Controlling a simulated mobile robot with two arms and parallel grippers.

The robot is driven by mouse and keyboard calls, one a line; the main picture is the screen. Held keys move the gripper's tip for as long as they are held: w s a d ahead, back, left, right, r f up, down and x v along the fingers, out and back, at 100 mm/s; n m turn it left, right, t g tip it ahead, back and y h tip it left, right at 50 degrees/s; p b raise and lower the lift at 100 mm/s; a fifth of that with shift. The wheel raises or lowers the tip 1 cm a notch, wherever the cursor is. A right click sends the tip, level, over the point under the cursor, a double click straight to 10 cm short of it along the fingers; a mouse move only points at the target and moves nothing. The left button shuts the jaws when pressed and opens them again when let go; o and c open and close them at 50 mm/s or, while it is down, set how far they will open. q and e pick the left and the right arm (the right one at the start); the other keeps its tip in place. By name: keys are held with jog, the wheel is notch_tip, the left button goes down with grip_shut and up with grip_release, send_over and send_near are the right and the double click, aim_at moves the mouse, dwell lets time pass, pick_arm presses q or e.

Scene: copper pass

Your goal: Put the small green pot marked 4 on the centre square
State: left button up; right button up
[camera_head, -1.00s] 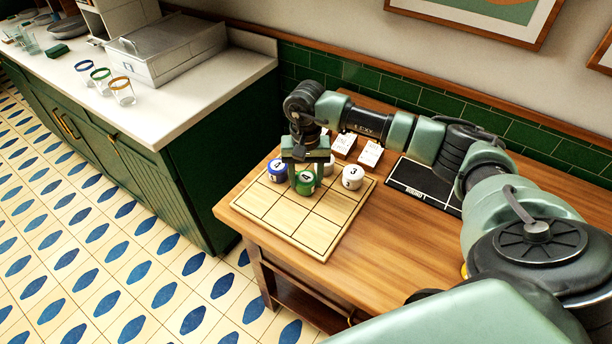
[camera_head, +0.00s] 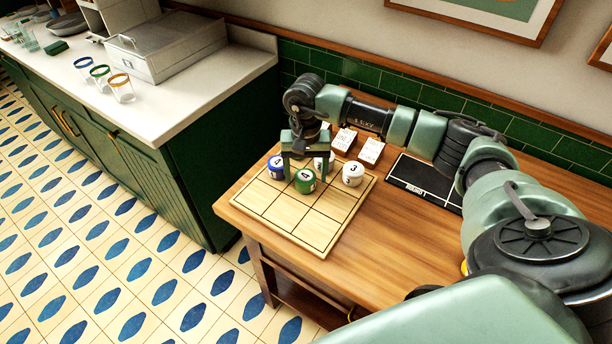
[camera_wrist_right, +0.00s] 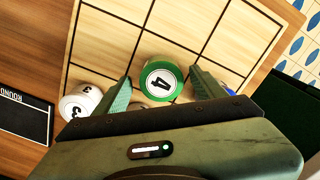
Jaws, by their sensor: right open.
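The small green pot marked 4 (camera_head: 305,181) stands upright on the pale gridded board (camera_head: 305,235), around its middle. It also shows in the right wrist view (camera_wrist_right: 161,82), with a thin gap to the finger on each side. Its base and square lines are partly hidden, so I cannot tell how well it is centred on the centre square. My right gripper (camera_head: 306,172) is open, pointing down just above and around the pot. My left gripper is out of view.
A blue pot (camera_head: 275,168), a white pot marked 3 (camera_head: 353,174) and another white pot, partly hidden, stand close behind and beside the green one. White cards (camera_head: 371,150) and a black mat (camera_head: 425,181) lie behind and right. The board's front squares are clear.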

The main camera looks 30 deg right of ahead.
aim_at(306, 176)
notch_tip(306, 176, up, 11)
jog(key=b, duration=0.3)
dwell(0.5)
